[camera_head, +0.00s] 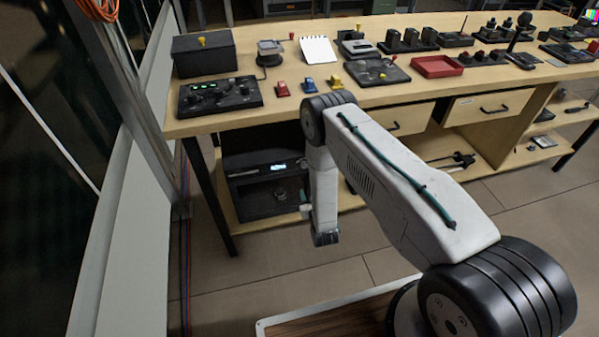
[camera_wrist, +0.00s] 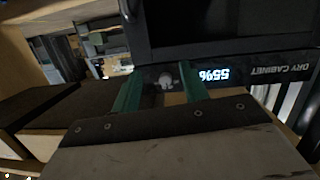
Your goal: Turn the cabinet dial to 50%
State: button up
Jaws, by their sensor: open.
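The black dry cabinet (camera_head: 262,205) stands on the low shelf under the left end of the bench. In the wrist view its front panel (camera_wrist: 262,58) appears upside down, with the lettering DRY CABINET and a lit display (camera_wrist: 211,76) that reads 55%. A small pale round dial (camera_wrist: 166,80) sits beside the display. My gripper (camera_wrist: 160,82) is open, its two green fingers on either side of the dial. I cannot tell whether either finger touches it. In the head view my arm hides the gripper and the dial cannot be made out.
The wooden bench (camera_head: 225,119) overhangs the cabinet and carries a control panel (camera_head: 220,96), several small devices and a red tray (camera_head: 437,67). A bench leg (camera_head: 213,190) stands left of the cabinet. The floor in front is clear.

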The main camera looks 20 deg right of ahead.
aim_at(305, 167)
jog(key=w+r, duration=0.1)
jog(key=w, duration=0.1)
jog(key=w+r+t, duration=0.1)
jog(key=w, duration=0.2)
jog(key=w+r+t, duration=0.1)
jog(key=w+r, duration=0.1)
jog(key=w, duration=0.1)
jog(key=shift+w+d, duration=0.15)
jog(key=shift+w, duration=0.05)
grip_shut()
